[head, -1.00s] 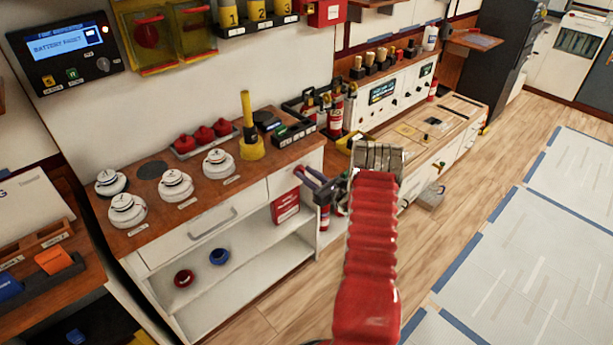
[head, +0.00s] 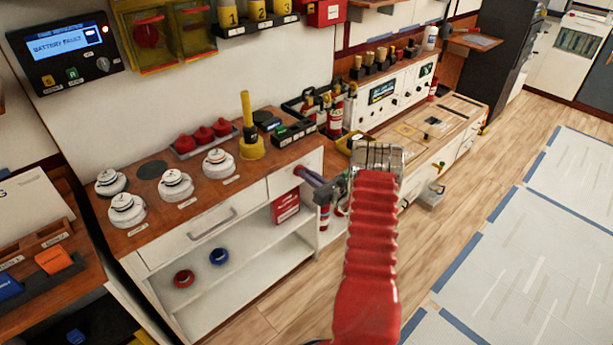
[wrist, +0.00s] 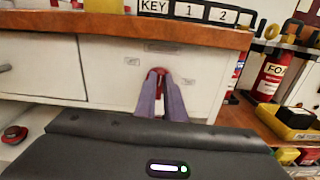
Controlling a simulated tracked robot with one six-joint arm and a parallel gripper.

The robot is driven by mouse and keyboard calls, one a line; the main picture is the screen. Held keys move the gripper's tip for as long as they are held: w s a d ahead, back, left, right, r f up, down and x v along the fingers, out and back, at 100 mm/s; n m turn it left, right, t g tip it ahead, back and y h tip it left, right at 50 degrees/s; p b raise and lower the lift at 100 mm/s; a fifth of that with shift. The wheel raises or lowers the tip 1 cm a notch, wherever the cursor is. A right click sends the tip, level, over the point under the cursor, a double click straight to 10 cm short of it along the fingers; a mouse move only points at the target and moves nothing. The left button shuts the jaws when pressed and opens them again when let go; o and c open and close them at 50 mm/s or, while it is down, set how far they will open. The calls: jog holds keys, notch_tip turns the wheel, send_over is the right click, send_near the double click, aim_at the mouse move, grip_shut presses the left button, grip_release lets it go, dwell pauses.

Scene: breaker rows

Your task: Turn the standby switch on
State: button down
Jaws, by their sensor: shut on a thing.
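A small red-topped part (wrist: 158,72), which I take to be the standby switch, is on the white front of the cabinet (wrist: 110,60) in the wrist view. Small labels too blurred to read are around it. My gripper (wrist: 160,82) reaches to it with its two purple-grey fingers, which close in on the red part at their tips. The fingers hide most of the switch, so I cannot tell its setting. In the head view my gripper (head: 301,171) is at the right end of the cabinet front, and the switch is hidden there.
The wooden cabinet top (head: 190,205) holds several white detectors and a yellow plunger-like tool (head: 248,130). Fire extinguishers (head: 336,120) stand just beyond my gripper. A red box (head: 286,207) is on the shelf below. The floor (head: 470,200) at the right is open.

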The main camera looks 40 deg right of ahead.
jog(key=m, duration=0.6)
jog(key=d+m, duration=0.1)
jog(key=m, duration=0.4)
jog(key=f+m, duration=0.1)
jog(key=m, duration=0.5)
jog(key=shift+d+f+m, duration=0.1)
jog(key=shift+d+m, duration=0.05)
jog(key=shift+m, duration=0.15)
dwell(0.4)
jog(key=c, duration=1.8)
grip_release()
jog(key=shift+c, duration=0.2)
